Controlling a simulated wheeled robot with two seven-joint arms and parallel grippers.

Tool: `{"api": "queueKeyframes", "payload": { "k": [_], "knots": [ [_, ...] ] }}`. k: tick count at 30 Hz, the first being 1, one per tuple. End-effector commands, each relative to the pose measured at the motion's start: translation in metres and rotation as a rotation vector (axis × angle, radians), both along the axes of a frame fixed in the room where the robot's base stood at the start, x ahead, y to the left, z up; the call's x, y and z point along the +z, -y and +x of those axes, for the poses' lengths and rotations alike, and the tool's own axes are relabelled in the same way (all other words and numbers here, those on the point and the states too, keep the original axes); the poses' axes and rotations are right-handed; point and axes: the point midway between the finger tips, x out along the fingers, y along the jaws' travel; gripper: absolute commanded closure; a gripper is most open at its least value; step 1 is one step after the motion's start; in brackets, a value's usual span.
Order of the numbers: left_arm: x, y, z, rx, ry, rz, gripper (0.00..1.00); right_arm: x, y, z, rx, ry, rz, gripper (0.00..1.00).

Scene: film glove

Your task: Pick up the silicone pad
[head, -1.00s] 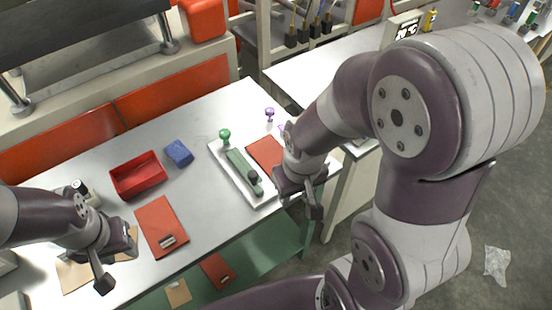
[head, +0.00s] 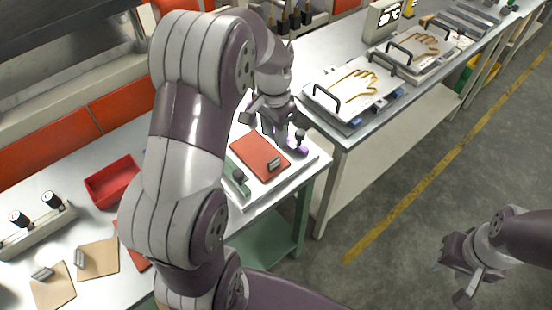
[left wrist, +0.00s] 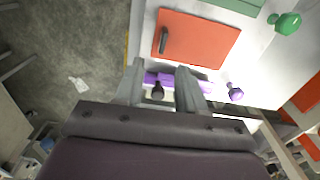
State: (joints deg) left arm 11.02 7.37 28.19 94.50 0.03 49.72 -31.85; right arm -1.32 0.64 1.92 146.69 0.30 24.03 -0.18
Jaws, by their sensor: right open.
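An orange-red flat pad (head: 258,156) with a small grey grip lies on the white tray (head: 285,180); I take it for the silicone pad. It also shows in the left wrist view (left wrist: 205,38). My left gripper (head: 268,122) is at the tray's far right side, beyond the pad and apart from it. In the left wrist view its fingers (left wrist: 160,78) are spread and straddle the black knob (left wrist: 157,91) of a purple bar (left wrist: 200,87); contact cannot be told. My right gripper (head: 464,272) is open over the floor, far from the tray.
A green bar (head: 236,178) with a black knob lies on the tray. A purple knob (left wrist: 236,92) and green knob (left wrist: 286,23) stand nearby. A red box (head: 112,183) and tan pads (head: 97,258) are left. Hand-outline plates (head: 355,85) stand right. The right-hand floor is open.

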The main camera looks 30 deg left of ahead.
Motion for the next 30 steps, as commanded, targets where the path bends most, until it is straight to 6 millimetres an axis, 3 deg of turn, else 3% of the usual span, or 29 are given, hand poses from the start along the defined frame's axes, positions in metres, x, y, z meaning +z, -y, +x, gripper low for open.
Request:
{"api": "queueKeyframes", "payload": {
  "k": [9,14,21,29,30],
  "knots": [
    [-0.059,-0.008,0.007,-0.032,-0.011,-0.002,0.61,0.005,0.000,0.000,0.000,0.001,0.000,0.57],
    [-0.078,-0.008,0.007,-0.031,-0.008,-0.001,0.61,0.008,0.000,0.000,0.000,0.001,0.000,0.57],
    [-0.120,-0.005,0.008,-0.029,-0.007,-0.001,0.61,0.018,0.000,0.000,0.000,0.001,0.000,0.57],
    [-0.128,-0.005,0.008,-0.029,-0.004,-0.001,0.61,0.018,0.000,0.000,0.000,0.001,0.000,0.57],
    [-0.128,-0.005,0.008,-0.029,-0.004,-0.001,0.67,0.018,0.000,0.000,0.000,0.001,0.000,0.57]
  ]
}}
